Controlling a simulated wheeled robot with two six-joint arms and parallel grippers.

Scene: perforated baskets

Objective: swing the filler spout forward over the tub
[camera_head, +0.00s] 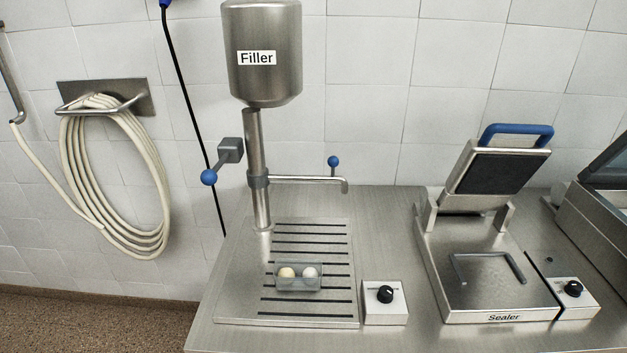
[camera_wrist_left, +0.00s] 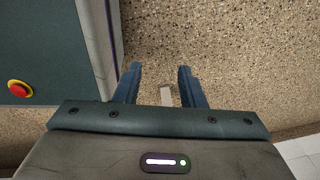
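The filler (camera_head: 263,80) is a steel hopper on an upright post at the left of the worktop. Its spout (camera_head: 300,179) is a thin horizontal tube from a collar on the post, pointing right, with its end bent down. A blue ball knob (camera_head: 333,161) stands up near that end. A small clear tub (camera_head: 298,285) with two pale round pieces sits on the slatted plate, in front of the spout and not under its tip. My left gripper (camera_wrist_left: 160,82) is open over the speckled floor, away from the filler. My right gripper is in neither view.
A blue-knobbed lever (camera_head: 209,177) sticks out left of the post. A dial box (camera_head: 385,304) stands right of the plate. The sealer (camera_head: 490,265), lid raised, is further right. A coiled hose (camera_head: 115,180) hangs on the left wall.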

